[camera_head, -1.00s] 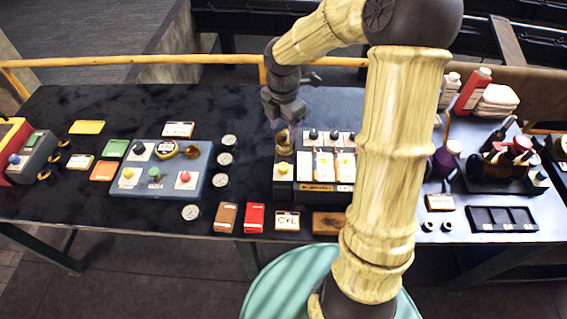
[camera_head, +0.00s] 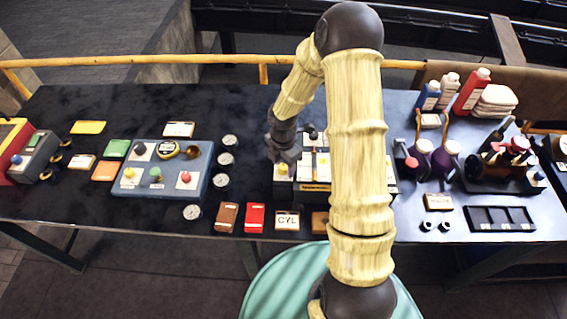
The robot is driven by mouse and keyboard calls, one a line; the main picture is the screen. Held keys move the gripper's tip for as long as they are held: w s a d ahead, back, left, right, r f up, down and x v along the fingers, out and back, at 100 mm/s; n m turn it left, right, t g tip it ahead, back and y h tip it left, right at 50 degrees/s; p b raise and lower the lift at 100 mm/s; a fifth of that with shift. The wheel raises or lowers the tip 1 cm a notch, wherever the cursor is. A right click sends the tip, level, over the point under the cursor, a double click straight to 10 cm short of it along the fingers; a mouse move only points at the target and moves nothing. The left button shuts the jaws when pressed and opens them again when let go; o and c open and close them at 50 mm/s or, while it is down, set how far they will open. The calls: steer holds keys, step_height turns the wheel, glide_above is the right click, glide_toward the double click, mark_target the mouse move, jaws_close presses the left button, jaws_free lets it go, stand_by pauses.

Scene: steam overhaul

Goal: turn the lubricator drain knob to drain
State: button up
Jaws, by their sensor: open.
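The lubricator (camera_head: 283,189) is a grey box on the black bench, with white panels and a yellow strip along its front. A yellow knob (camera_head: 283,169) stands at its left front corner; I cannot tell from its label whether this is the drain knob. My gripper (camera_head: 287,157) points down over the left end of the box, just behind and above the yellow knob. Its fingers are small here and I see nothing held between them; contact with the knob is not clear. My gripper and arm hide the brass cup and much of the box's middle.
A blue-grey panel (camera_head: 203,193) with coloured knobs lies to the left, beside several round gauges (camera_head: 222,181). Red and brown blocks (camera_head: 255,216) and a CYL card (camera_head: 287,221) lie in front. Oil cans (camera_head: 442,163) and bottles stand right. A yellow rail (camera_head: 150,59) runs behind.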

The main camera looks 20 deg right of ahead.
steer(key=shift+f, duration=0.2)
steer(key=c, duration=1)
steer(key=shift+o, duration=0.2)
